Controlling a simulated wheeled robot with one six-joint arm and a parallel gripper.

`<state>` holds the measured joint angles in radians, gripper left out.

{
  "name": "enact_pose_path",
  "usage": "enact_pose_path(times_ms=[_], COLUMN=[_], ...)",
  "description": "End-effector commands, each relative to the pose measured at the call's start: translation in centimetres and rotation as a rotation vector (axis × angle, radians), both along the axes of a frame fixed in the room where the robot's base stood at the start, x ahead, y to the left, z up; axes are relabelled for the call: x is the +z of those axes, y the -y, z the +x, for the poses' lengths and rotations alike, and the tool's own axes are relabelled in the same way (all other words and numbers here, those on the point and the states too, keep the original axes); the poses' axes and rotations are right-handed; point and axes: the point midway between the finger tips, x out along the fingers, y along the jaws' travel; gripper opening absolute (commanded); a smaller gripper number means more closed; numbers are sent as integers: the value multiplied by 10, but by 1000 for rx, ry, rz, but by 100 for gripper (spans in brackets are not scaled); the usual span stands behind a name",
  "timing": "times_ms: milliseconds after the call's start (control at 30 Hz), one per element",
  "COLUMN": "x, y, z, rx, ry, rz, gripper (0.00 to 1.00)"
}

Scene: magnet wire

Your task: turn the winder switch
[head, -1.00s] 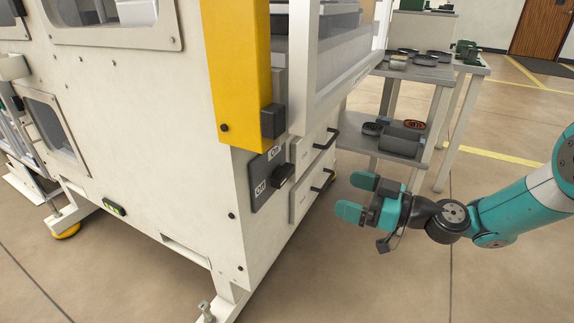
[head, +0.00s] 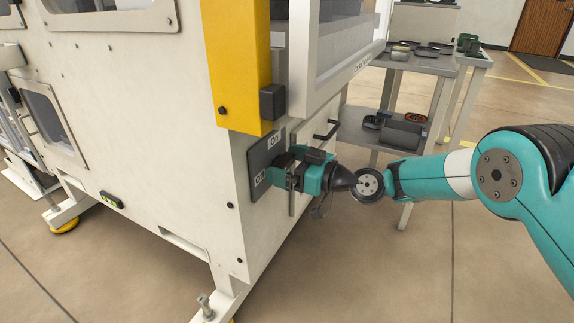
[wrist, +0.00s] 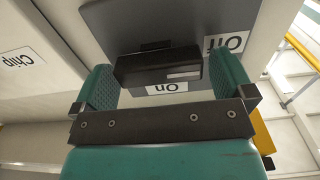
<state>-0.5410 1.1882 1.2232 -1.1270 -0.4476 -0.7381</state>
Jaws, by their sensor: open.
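The winder switch is a dark plate (head: 262,152) on the machine's side, with an "On" label at its top and an "Off" label at its lower left. In the wrist view, its black bar-shaped knob (wrist: 158,65) has a white mark near its right end, below the "Off" label. My gripper (head: 281,171) is at the plate and covers the knob in the head view. In the wrist view, my gripper (wrist: 164,80) is open, with one teal finger at each end of the knob. Whether the fingers touch it I cannot tell.
A yellow post (head: 238,65) and a small black box (head: 272,101) sit above the switch. Drawers with black handles (head: 327,131) are beside it. A grey shelf table (head: 425,66) with spools stands behind. Open floor lies in front.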

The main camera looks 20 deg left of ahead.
Motion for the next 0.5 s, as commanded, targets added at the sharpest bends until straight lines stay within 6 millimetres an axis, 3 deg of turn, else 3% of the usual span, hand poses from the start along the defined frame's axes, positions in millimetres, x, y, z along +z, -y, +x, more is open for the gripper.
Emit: enact_pose_path(times_ms=[167,333,500], x=[0,0,0], y=[0,1,1], z=[0,0,0], rx=[0,0,0], ry=[0,0,-3], rz=[0,0,-1], gripper=[98,59,57])
